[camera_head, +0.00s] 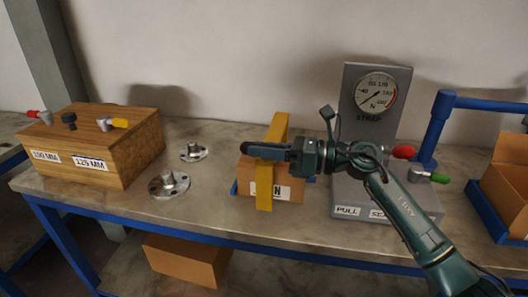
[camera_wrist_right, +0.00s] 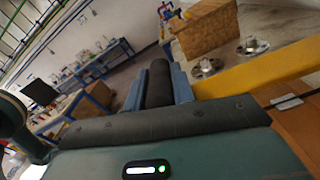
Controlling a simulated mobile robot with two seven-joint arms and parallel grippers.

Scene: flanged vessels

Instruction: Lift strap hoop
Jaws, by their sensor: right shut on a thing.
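The strap hoop (camera_head: 264,190) is a flat yellow band standing around a cardboard box (camera_head: 290,191); its top rises above the box. My right gripper (camera_head: 266,151) reaches in from the right and is shut on the band near the box's upper front edge. In the right wrist view the yellow band (camera_wrist_right: 262,74) runs from the fingers (camera_wrist_right: 160,88) to the right. The fingers hide part of the band, and I cannot tell whether the band touches the box all round. My left gripper is not in view.
A grey gauge stand (camera_head: 396,88) with red and green handles stands right of the box. Two metal flanges (camera_head: 169,184) (camera_head: 194,152) and a wooden case (camera_head: 128,158) are left. A blue-framed bin (camera_head: 507,190) is far right. The bench front (camera_head: 140,225) is clear.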

